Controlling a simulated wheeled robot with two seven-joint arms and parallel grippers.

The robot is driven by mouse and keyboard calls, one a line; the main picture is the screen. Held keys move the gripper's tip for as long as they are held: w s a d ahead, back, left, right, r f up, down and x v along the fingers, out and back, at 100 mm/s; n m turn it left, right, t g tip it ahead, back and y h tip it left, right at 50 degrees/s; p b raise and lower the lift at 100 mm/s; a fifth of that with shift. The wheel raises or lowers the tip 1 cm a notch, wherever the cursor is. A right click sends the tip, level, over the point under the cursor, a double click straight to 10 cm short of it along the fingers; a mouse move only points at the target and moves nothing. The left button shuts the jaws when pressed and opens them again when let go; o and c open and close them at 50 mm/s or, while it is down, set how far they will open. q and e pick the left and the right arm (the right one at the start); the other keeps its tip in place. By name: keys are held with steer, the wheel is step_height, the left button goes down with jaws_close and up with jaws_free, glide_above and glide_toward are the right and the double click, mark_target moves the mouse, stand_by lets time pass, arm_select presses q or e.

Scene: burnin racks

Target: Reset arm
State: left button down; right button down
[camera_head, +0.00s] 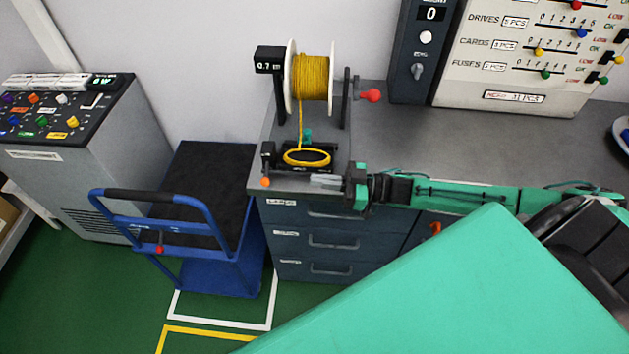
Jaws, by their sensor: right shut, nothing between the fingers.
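My right gripper (327,180) reaches in from the right on my green and black arm. It is shut with nothing between its fingers, over the front left part of the grey workbench (420,135). Its fingertips point left, close to the black holder (318,158) where a loop of yellow cable (306,157) lies; I cannot tell whether they touch the holder. The yellow cable runs down from a spool (311,78) on a stand with a red crank knob (370,95). My left gripper does not show.
A blue cart (205,195) with a black deck stands left of the workbench drawers (335,242). A grey console (90,160) with coloured controls is at far left. A panel with sliders (530,60) stands at the back right. Open bench top lies right of the spool.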

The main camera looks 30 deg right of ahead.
stand_by(0.4)
steer(key=s+a+f+m+t+h, duration=0.2)
steer(key=a+f+m+h, duration=0.3)
steer(key=a+h, duration=0.45)
steer(key=s+d+f+m+g+h, duration=0.1)
steer(key=s+d+m+g+h, duration=0.15)
steer(key=s+g, duration=0.45)
steer(key=s+d+f+m+g+h, duration=0.1)
steer(key=s+d+g+h, duration=0.2)
steer(key=s, duration=0.9)
step_height(320, 180, down, 32)
steer(key=s, duration=0.1)
steer(key=s+d+f+g, duration=0.1)
steer(key=s+f, duration=0.8)
steer(key=s+d+f+h, duration=0.1)
steer(key=s+d+f, duration=0.1)
steer(key=s+f, duration=0.7)
steer(key=shift+s+d+f+g, duration=0.25)
steer(key=shift+s+g, duration=0.15)
